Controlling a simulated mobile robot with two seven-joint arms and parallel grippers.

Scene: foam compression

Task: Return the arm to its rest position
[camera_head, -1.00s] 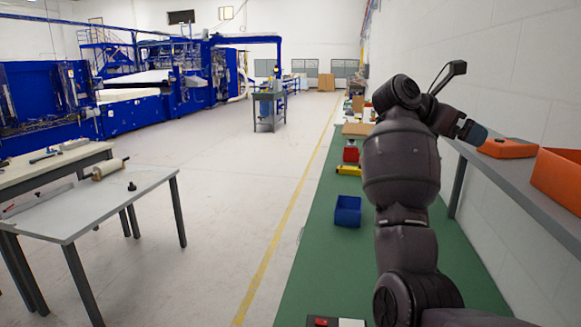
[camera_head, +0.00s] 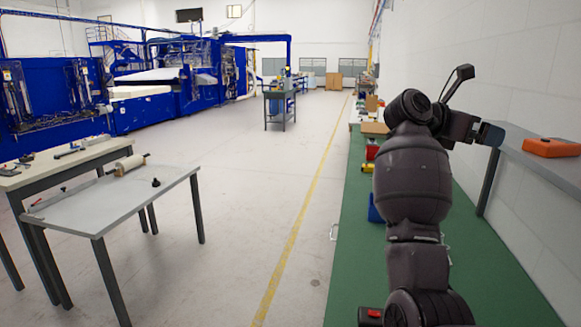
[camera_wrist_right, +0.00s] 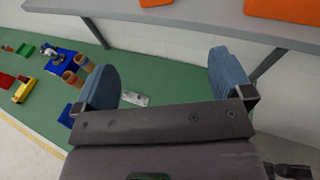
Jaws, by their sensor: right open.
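My right arm (camera_head: 412,185) reaches forward and up from the bottom right in the head view. Its right gripper (camera_head: 492,134) points to the right, near the edge of the grey wall shelf. In the right wrist view the gripper (camera_wrist_right: 168,82) shows two blue-padded fingers wide apart with nothing between them. Beyond the fingers I see the green surface below and the shelf above. The left gripper is not in view.
An orange container (camera_head: 550,147) sits on the grey shelf (camera_head: 545,163) at right. A blue bin (camera_head: 375,210) on the green bench (camera_head: 345,270) is partly hidden by my arm. A white-topped table (camera_head: 115,205) stands at left. The floor between is clear.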

